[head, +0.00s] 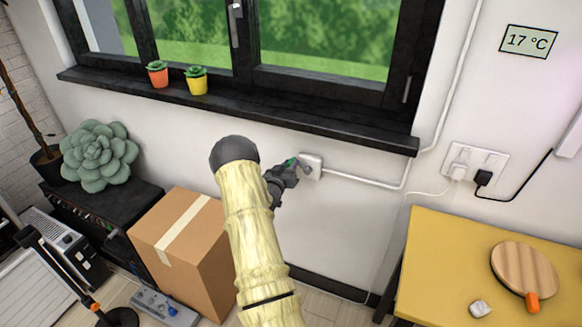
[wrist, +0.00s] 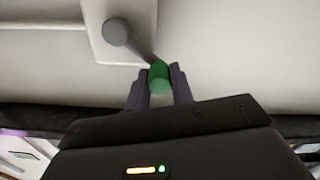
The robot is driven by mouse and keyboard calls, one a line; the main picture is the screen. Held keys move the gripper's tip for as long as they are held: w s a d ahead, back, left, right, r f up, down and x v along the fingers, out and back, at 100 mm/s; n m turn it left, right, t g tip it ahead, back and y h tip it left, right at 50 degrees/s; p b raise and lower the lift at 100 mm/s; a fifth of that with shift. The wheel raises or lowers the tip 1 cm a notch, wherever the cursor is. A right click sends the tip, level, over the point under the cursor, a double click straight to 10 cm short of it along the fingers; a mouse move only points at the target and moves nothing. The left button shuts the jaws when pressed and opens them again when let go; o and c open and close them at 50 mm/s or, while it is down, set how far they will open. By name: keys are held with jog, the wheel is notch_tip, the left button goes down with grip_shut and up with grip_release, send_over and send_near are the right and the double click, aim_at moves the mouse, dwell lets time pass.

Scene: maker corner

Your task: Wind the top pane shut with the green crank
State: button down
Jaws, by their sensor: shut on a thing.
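The crank's green knob (wrist: 159,78) sits between the two fingers of my gripper (wrist: 158,88) in the wrist view, and the gripper is shut on it. A grey crank arm (wrist: 136,45) runs from the knob up and left to a round hub on a white wall box. In the head view the white crank box (head: 311,165) is on the wall below the sill, with my gripper (head: 290,168) at its left side. A little green shows there. The window (head: 330,30) is above; its top pane is cut off by the frame, so its position cannot be told.
The black sill (head: 240,112) holds an orange pot (head: 158,78) and a yellow pot (head: 197,85). A cardboard box (head: 185,240) stands below my arm at left. A yellow table (head: 440,270) is at right. A white conduit (head: 365,181) runs right from the crank box.

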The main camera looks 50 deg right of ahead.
notch_tip(320, 180, down, 9)
jog(key=n+b, duration=1)
jog(key=n, duration=0.6)
jog(key=shift+s+n, duration=0.2)
jog(key=shift+n, duration=0.1)
jog(key=c, duration=1.2)
grip_release()
jog(key=shift+r, duration=0.1)
jog(key=v, duration=1.7)
jog(key=shift+a, duration=0.2)
